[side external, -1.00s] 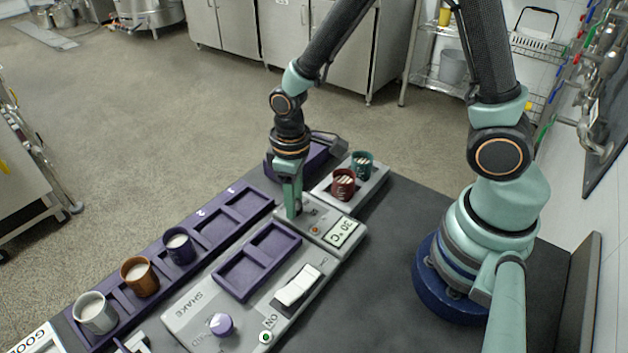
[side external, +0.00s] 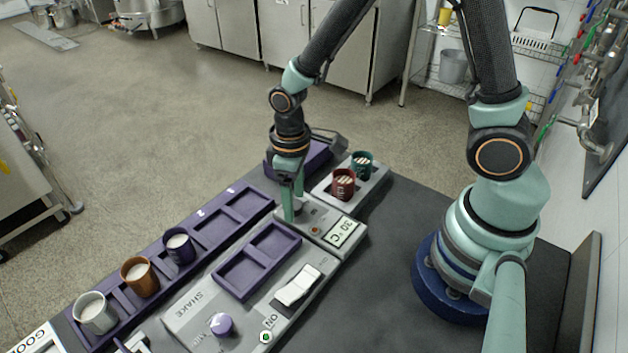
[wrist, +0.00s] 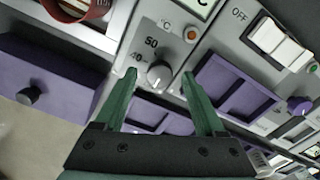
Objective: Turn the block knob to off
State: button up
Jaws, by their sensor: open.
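The block knob (wrist: 159,76) is a round grey dial on the grey block's panel, with 40 and 50 printed beside it. In the wrist view my gripper (wrist: 160,80) is open, with one green finger on each side of the knob. Whether the fingers touch it I cannot tell. In the side view my gripper (side external: 292,208) points down over the panel and hides the knob. The display (side external: 342,233) beside it seems to read 30 °C. An orange button or lamp (wrist: 190,34) sits near the knob.
A red cup (side external: 343,184) and a teal cup (side external: 362,165) stand behind the panel. A shaker with a purple tray (side external: 257,262), white switch (side external: 298,285) and purple knob (side external: 222,324) lies in front. A purple rack (side external: 205,232) holds several cups at the left.

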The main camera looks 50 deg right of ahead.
notch_tip(320, 180, up, 12)
jog(key=shift+f, duration=0.15)
dwell(0.3)
jog(key=s+d+r+m+t, duration=0.4)
jog(key=d+r, duration=0.3)
jog(key=r, duration=0.2)
jog(key=shift+m+t, duration=0.3)
jog(key=shift+t, duration=0.5)
